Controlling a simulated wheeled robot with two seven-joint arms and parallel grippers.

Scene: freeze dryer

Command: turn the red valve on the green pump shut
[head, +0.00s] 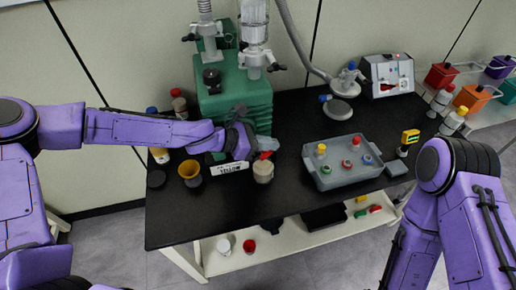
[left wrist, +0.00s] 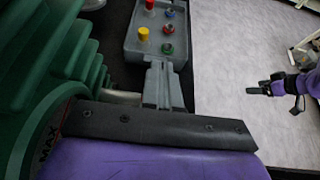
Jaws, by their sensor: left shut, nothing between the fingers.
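The green pump (head: 245,98) stands on the black bench in the head view, with its green ribbed body (left wrist: 78,45) at the left of the left wrist view. My left gripper (head: 268,143) is shut and empty, low at the pump's front. Its grey fingers also show in the left wrist view (left wrist: 162,86). A small red part (head: 265,155), perhaps the red valve, shows just below the fingertips. The gripper partly hides this area, and I cannot tell whether they touch or how the valve is turned. My right gripper (left wrist: 268,88) shows small in the left wrist view, its jaws unclear.
A grey tray (head: 318,180) with several coloured-topped vials stands right of the pump. A yellow funnel (head: 190,172), a labelled block (head: 229,169) and a beige jar (head: 263,172) stand near my left gripper. A control box (head: 388,75) is at the back right.

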